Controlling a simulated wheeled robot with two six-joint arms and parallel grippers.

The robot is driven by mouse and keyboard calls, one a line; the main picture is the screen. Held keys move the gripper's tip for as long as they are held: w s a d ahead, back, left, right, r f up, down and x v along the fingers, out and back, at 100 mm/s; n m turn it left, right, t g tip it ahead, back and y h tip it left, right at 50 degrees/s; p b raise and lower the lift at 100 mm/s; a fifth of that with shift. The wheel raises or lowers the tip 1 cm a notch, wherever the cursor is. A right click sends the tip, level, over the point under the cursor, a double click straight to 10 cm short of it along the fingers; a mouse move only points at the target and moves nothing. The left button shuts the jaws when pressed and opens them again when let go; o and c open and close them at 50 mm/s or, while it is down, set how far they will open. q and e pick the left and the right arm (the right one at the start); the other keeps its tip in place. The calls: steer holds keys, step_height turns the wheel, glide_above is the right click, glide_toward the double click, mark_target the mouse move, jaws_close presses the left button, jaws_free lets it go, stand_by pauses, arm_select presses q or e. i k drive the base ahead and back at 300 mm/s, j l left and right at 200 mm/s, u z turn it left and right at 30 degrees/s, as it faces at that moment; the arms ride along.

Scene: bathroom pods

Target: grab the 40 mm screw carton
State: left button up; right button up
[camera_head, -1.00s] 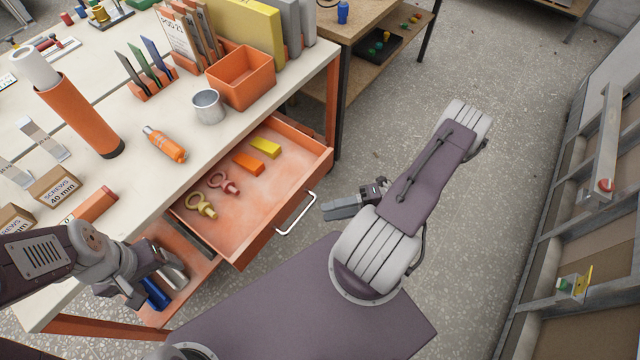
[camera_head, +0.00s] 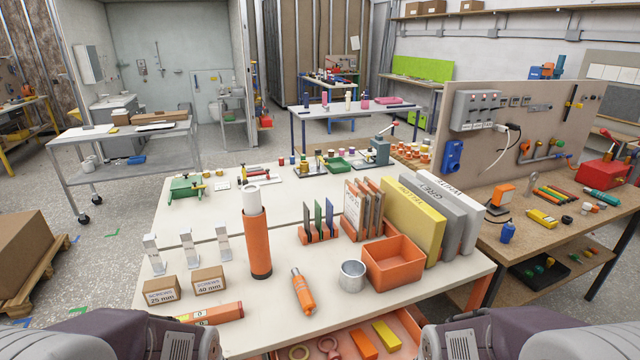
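The 40 mm screw carton (camera_head: 209,280) is a small brown box with a printed white label facing me. It stands on the front left part of the pale workbench (camera_head: 350,295). A similar 25 mm screw carton (camera_head: 161,290) stands just to its left, with a small gap between them. Neither gripper shows in the head view; only parts of my arms show at the bottom left and bottom right corners.
A tall orange cylinder (camera_head: 257,245) stands right of the cartons. An orange tube box (camera_head: 212,314) lies in front of them, and grey upright holders (camera_head: 190,246) stand behind. An orange bottle (camera_head: 302,292), metal cup (camera_head: 352,275) and open drawer (camera_head: 402,321) are farther right.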

mark_target(207, 281)
steer(key=u, duration=1.1)
